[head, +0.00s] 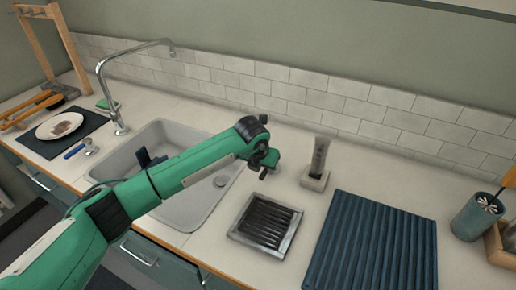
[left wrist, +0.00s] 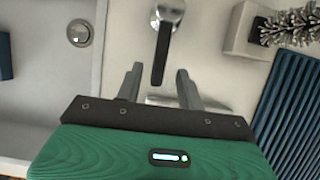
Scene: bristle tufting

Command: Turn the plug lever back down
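The plug lever (left wrist: 160,55) shows in the left wrist view as a dark bar on a round metal mount (left wrist: 168,12) on the counter beside the sink. It points from the mount down the picture, toward my gripper. My left gripper (left wrist: 158,82) is open, with one finger on each side of the lever's free end. I cannot tell whether either finger touches it. In the head view my left gripper (head: 265,165) is over the counter at the sink's right edge, and the lever is not clearly told apart from it. My right gripper is not in view.
The sink (head: 205,207) with its drain (head: 220,182) lies left of my gripper. A brush (head: 320,155) stands in a white holder (head: 315,180) to the right. A metal grate tray (head: 265,222) and a ribbed blue mat (head: 375,245) lie nearer. The faucet (head: 110,90) rises behind the sink.

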